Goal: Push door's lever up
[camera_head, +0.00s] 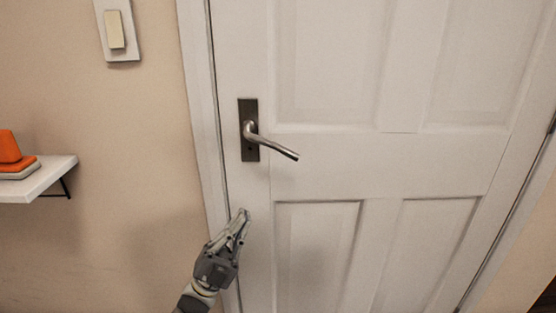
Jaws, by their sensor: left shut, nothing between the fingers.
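A white panelled door (330,180) fills the middle and right of the head view and looks shut. Its silver lever (273,144) sits on a dark plate (249,130) near the door's left edge. The lever points right and slopes down toward its tip. My left gripper (244,214) is below the lever and a little to its left, in front of the door's left edge. Its fingers are together and empty, pointing up and right. It appears apart from the lever. My right gripper is not in view.
A light switch (116,29) is on the beige wall at the upper left. A white shelf (40,182) with orange items (14,155) juts out at the left edge. The space around the lever is clear.

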